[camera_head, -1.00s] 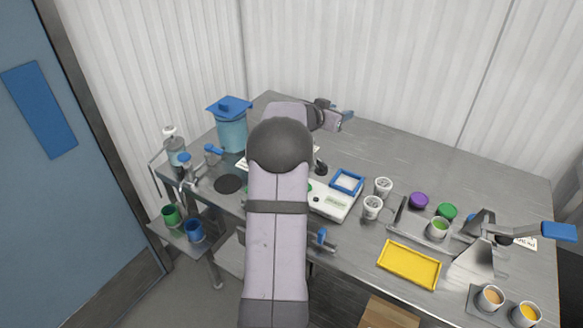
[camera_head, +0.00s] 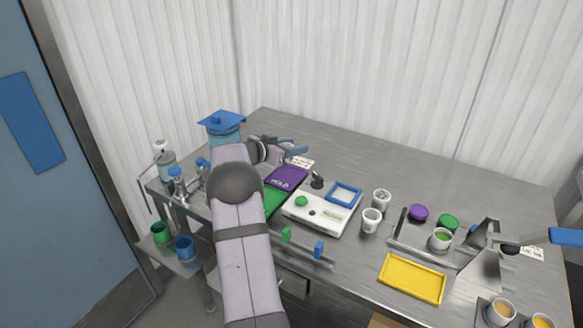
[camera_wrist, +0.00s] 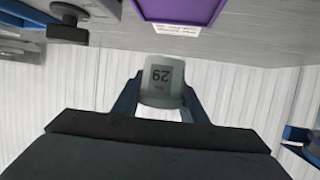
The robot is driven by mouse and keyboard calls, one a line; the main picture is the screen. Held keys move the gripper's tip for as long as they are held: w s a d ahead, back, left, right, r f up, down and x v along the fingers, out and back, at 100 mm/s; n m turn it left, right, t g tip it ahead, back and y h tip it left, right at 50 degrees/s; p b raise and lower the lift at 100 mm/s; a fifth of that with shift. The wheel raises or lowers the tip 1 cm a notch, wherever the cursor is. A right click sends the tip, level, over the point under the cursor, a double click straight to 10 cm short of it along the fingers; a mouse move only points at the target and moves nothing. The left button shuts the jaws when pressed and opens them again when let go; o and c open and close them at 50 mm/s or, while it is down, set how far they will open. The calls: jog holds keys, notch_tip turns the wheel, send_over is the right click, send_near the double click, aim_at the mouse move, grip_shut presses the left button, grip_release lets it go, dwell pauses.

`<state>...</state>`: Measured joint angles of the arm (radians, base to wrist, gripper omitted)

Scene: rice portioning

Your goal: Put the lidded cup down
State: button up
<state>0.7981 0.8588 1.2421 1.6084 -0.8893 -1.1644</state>
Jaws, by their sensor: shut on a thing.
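My gripper (camera_wrist: 160,105) is shut on a pale cup (camera_wrist: 162,76) with a printed label reading "29", which appears upside down in the wrist view. One blue finger sits on each side of the cup. The cup's lid cannot be made out. In the head view my gripper (camera_head: 290,148) is at the back left of the table, just behind the purple "HOLD" mat (camera_head: 287,177). The cup cannot be made out there. The purple mat also shows at the top of the wrist view (camera_wrist: 180,8), apart from the cup.
A green mat (camera_head: 273,202) is partly hidden by my arm. A white scale (camera_head: 318,217) with a blue-framed tray (camera_head: 343,193) stands right of it. A blue-lidded container (camera_head: 222,124) stands behind my arm. The back right of the table is clear.

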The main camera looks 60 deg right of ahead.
aim_at(293, 172)
jog(key=shift+f, duration=3.2)
jog(key=shift+f, duration=0.1)
jog(key=o, duration=1.2)
jog(key=shift+f, duration=0.1)
jog(key=shift+c, duration=0.2)
jog(key=shift+r, duration=0.2)
jog(key=b+v, duration=0.1)
jog(key=v, duration=1.1)
jog(key=shift+w, duration=0.1)
